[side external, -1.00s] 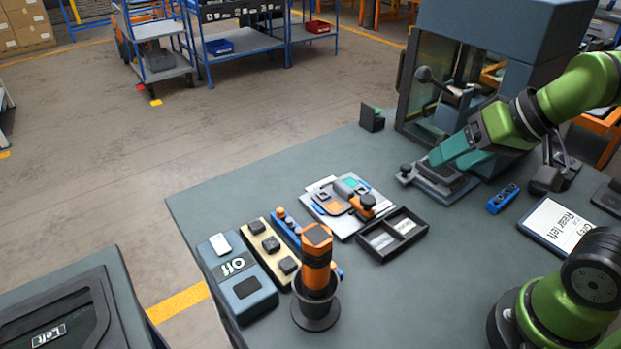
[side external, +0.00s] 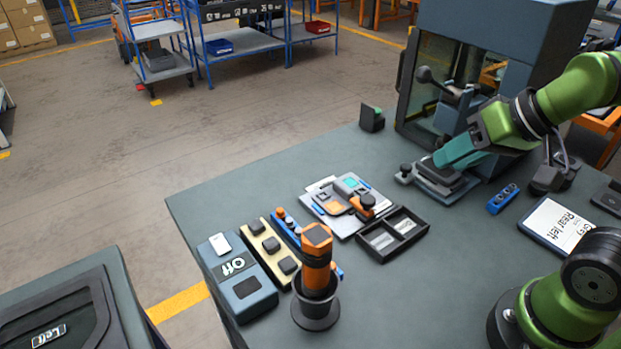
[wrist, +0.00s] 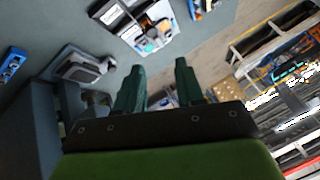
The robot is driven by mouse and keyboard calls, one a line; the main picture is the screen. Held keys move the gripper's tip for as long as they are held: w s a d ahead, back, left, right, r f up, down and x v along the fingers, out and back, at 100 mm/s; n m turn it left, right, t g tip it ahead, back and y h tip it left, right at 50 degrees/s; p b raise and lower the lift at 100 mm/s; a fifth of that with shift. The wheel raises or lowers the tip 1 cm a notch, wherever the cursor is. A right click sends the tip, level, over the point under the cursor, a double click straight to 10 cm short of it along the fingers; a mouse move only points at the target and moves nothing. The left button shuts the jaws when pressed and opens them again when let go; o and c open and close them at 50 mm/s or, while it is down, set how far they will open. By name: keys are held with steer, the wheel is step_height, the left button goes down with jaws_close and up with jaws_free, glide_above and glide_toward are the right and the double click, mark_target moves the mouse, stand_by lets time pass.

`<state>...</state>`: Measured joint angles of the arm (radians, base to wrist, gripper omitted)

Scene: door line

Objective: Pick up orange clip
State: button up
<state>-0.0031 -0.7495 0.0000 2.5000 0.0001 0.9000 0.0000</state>
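I cannot tell for sure which part is the orange clip. A small orange piece (side external: 361,211) with a black knob sits at the right side of a light fixture plate (side external: 349,228), with a flat orange patch beside it. The plate also shows in the wrist view (wrist: 128,35), where the clip is too small to pick out. My gripper (side external: 440,158) is to the right of the plate and beyond it, above a dark block by the machine. In the wrist view its two teal fingers (wrist: 158,65) stand apart with nothing between them.
An enclosed machine (side external: 505,45) stands behind my gripper. A black two-part tray (side external: 378,257) lies in front of the plate. An orange handheld tool (side external: 316,262) stands upright in a black holder, beside a control box (side external: 245,290).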

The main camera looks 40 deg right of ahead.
steer(key=w+a+f+g, duration=0.1)
steer(key=f, duration=0.1)
steer(key=n+g+h, duration=0.1)
steer(key=g+h, duration=0.1)
steer(key=g, duration=0.4)
glide_above(280, 210)
steer(key=shift+f, duration=1.75)
step_height(280, 210, down, 11)
steer(key=shift+s+d+r, duration=0.15)
steer(key=shift+r, duration=0.05)
steer(key=shift+f, duration=2.95)
jaws_close()
